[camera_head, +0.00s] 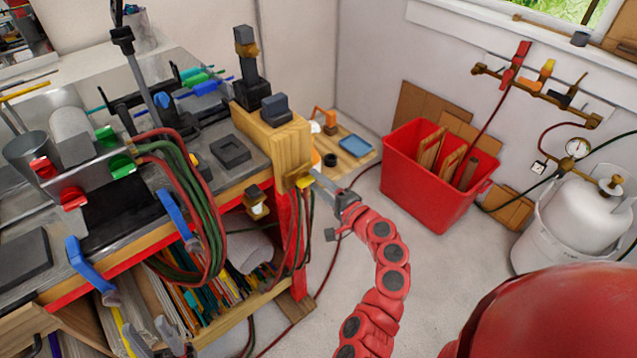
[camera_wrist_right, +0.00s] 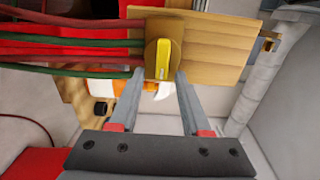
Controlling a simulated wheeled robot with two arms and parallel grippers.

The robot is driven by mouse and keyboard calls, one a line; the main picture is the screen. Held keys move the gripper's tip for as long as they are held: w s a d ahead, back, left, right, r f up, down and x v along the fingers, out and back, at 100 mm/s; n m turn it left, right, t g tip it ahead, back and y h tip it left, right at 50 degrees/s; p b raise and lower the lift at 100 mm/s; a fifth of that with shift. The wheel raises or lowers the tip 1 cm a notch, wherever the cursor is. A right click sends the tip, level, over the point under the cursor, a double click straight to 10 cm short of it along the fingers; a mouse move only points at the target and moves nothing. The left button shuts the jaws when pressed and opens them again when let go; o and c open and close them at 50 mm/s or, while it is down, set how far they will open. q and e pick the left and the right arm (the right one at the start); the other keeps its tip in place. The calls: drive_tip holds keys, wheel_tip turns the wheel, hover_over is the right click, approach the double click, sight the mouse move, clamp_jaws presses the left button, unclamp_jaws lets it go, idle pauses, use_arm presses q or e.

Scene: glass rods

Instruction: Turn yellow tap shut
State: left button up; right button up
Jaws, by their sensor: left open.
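The yellow tap (camera_head: 303,181) sits on the end of a wooden block at the bench's right corner. In the right wrist view the tap's yellow lever (camera_wrist_right: 163,60) stands upright in the picture against the wood. My right gripper (camera_head: 318,183) reaches toward it from the right. Its fingers (camera_wrist_right: 160,75) are apart, with the tips at either side of the lever's lower end; contact cannot be told. My left gripper (camera_head: 158,345) is open and empty at the bottom left, in front of the bench shelf, away from the tap.
Red and green hoses (camera_head: 205,215) hang along the bench front and run beside the tap in the wrist view. A red bin (camera_head: 425,190) stands on the floor. A wall rail (camera_head: 530,92) carries several taps, one orange-yellow. A white gas cylinder (camera_head: 580,220) stands at right.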

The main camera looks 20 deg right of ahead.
drive_tip(key=b+v, duration=0.5)
drive_tip(key=v, duration=1.2)
drive_tip(key=shift+s, duration=0.2)
drive_tip(key=shift+d, duration=0.1)
